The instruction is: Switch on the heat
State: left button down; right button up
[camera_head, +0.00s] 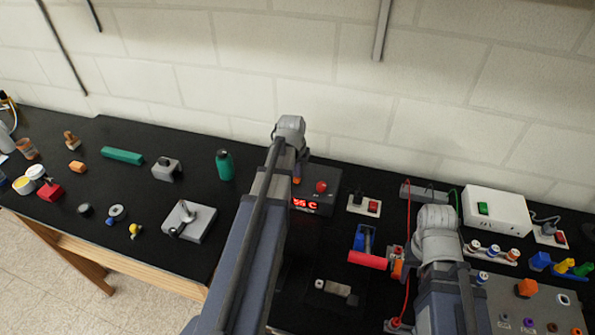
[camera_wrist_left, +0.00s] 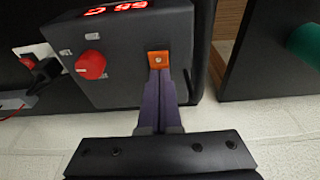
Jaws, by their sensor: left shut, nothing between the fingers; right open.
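A dark control box (camera_head: 325,202) stands against the back of the bench, with a lit red display and a red knob (camera_head: 321,186). An orange switch (camera_head: 297,181) is on its top left, partly beside my arm. In the left wrist view, the box appears upside down, with the red knob (camera_wrist_left: 90,65) at left and the orange switch (camera_wrist_left: 158,57) at the corner. My left gripper (camera_wrist_left: 160,75) is shut and empty, its purple fingertips at the edge of the orange switch; I cannot tell whether they touch. My right gripper is hidden behind its arm.
Red wires run nearby. Blocks and a grey plate (camera_head: 188,221) lie at left.

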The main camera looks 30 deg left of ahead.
pick_arm(q)
jog(key=shift+s+d, duration=0.2)
jog(key=shift+s, duration=0.6)
jog(key=shift+r, duration=0.15)
jog(key=shift+p+v, duration=0.85)
jog(key=shift+p, duration=0.15)
jog(key=p+v, duration=1.1)
jog(key=v, duration=0.1)
jog(key=shift+s+p, duration=0.25)
jog(key=shift+p, duration=0.05)
jog(key=shift+w+a+r+t, duration=0.1)
jog(key=shift+w+t, duration=0.2)
jog(key=shift+w, duration=0.5)
